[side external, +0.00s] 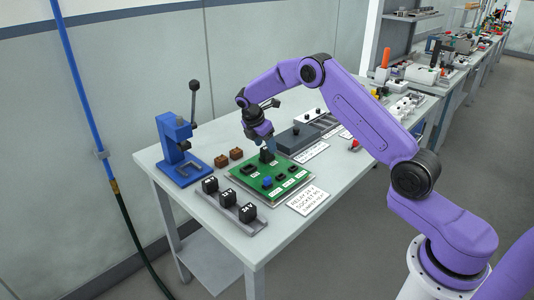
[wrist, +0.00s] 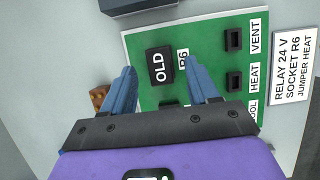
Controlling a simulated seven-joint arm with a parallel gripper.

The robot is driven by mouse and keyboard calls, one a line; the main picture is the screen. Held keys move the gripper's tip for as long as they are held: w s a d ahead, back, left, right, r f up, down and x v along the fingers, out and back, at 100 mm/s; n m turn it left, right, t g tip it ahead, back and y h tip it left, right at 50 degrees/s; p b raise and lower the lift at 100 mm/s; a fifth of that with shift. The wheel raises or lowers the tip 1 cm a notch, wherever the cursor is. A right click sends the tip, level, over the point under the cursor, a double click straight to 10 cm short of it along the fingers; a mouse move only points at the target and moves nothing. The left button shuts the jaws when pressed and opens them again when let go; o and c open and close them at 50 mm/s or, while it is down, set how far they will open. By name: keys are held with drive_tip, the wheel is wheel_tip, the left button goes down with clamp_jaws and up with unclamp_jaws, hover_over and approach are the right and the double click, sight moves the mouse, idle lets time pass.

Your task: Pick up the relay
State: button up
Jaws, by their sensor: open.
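A black relay marked OLD (wrist: 159,66) sits on the green board (wrist: 220,24) beside the label R6. In the side external view the same relay (side external: 267,157) is at the board's back edge, directly below my gripper (side external: 269,146). My gripper is open. In the wrist view its two blue fingertips (wrist: 160,72) are to the left and right of the relay, with a gap on each side. I cannot tell how far the fingertips are above the board. Three black relays with white labels (side external: 228,197) stand on a grey rail at the table's front left.
Black sockets (wrist: 233,40) and a blue block (side external: 267,181) are on the board. A card (side external: 307,201) reads RELAY 24 V, SOCKET R6, JUMPER HEAT. Two brown blocks (side external: 221,162), a blue lever press (side external: 182,150) and a dark grey box (side external: 297,138) stand nearby.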

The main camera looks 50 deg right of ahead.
sight(266, 147)
drive_tip(key=x, duration=0.3)
drive_tip(key=shift+d+f, duration=0.1)
drive_tip(key=shift+f, duration=0.05)
drive_tip(key=c, duration=1)
drive_tip(key=shift+o, duration=0.2)
drive_tip(key=shift+r, duration=0.75)
drive_tip(key=s+a+r, duration=0.2)
drive_tip(key=s+r, duration=0.9)
drive_tip(key=s, duration=0.2)
drive_tip(key=shift+s+a+r, duration=0.3)
drive_tip(key=shift+s+a, duration=0.05)
drive_tip(key=shift+s, duration=0.05)
drive_tip(key=shift+r, duration=0.1)
